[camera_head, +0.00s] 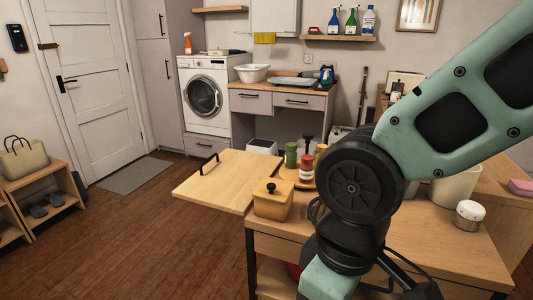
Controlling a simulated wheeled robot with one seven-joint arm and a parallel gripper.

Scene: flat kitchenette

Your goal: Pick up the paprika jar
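My arm fills the right side of the view, and my gripper does not show.
A wooden box with a black knob (272,201) stands in front of the jars. A wooden board with a black handle (220,182) juts out left over the floor. A white-lidded jar (469,215) stands on the counter at right.

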